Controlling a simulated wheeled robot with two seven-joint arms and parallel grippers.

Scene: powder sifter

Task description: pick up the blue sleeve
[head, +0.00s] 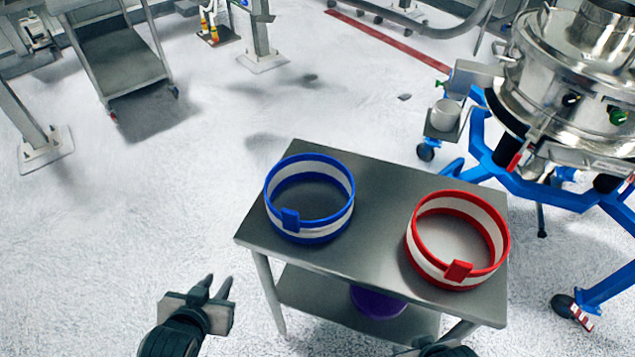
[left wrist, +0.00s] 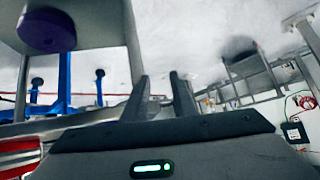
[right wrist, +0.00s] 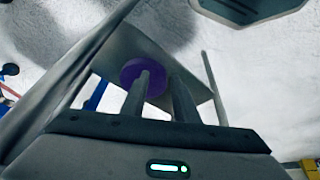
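The blue sleeve (head: 290,219) is a ring with blue rims, a white band and a blue tab on its front left. It stands on the left part of a grey table (head: 372,180) in the head view. My left gripper (head: 218,283) is below and left of the table, apart from the sleeve, with its fingers spread and nothing between them. My right gripper (right wrist: 163,82) has its fingers apart and empty in the right wrist view; only a dark part of it shows at the bottom edge of the head view. Neither wrist view clearly shows the blue sleeve.
A red sleeve (head: 459,271) stands on the table's right part. A purple round object (head: 377,301) is on the lower shelf. A steel sifter machine (head: 575,70) on a blue frame (head: 530,190) stands at the right. The floor left of the table is clear.

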